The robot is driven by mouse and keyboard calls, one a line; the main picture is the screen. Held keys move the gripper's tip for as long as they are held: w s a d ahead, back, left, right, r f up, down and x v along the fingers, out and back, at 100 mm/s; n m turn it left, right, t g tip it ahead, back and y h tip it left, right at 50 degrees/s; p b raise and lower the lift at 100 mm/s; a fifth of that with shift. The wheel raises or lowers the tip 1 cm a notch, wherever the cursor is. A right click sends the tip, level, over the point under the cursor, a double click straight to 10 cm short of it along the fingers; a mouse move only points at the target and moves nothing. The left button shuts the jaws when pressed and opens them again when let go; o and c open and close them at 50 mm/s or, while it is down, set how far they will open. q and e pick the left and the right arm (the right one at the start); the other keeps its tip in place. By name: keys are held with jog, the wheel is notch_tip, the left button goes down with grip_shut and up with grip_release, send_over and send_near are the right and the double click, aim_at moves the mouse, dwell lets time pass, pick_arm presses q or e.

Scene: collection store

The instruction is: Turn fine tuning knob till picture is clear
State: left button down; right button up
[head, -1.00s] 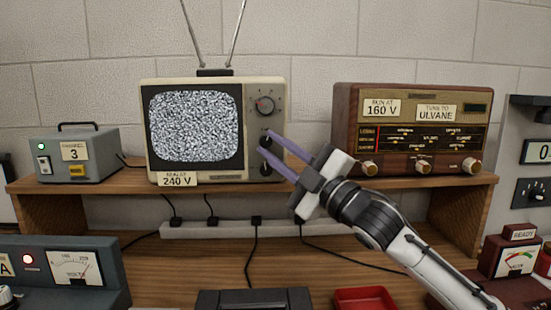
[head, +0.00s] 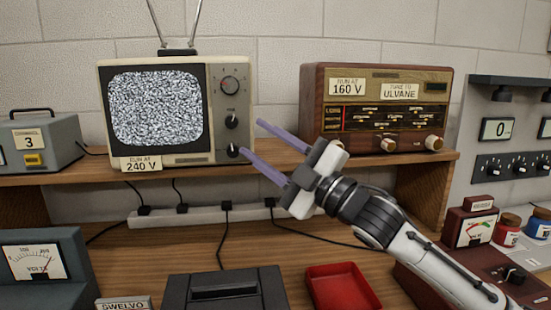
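The old television (head: 104,165) stands on the shelf. Its screen (head: 155,107) shows only grey static. A label reading "RUN AT 240 V" (head: 141,164) sits under the screen. A large round dial (head: 230,86) is on its right-hand panel, above a middle knob (head: 232,121) and a bottom knob (head: 233,151). Which is fine tuning cannot be read. My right gripper (head: 251,137) is open and empty. Its lower fingertip is close to the bottom knob; contact cannot be told. Its upper fingertip is just right of the television. My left gripper is not in view.
A wooden radio (head: 312,100) stands to the right on the shelf. A grey box labelled "CHANNEL 3" (head: 62,146) stands to the left. A power strip (head: 180,217) with plugs and cables runs below. A red tray (head: 340,285) and dark case (head: 222,296) are on the bench.

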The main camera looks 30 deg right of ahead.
jog(key=b+v, duration=0.1)
jog(key=v, duration=0.3)
jog(key=shift+s+d, duration=0.1)
jog(key=shift+s, duration=0.15)
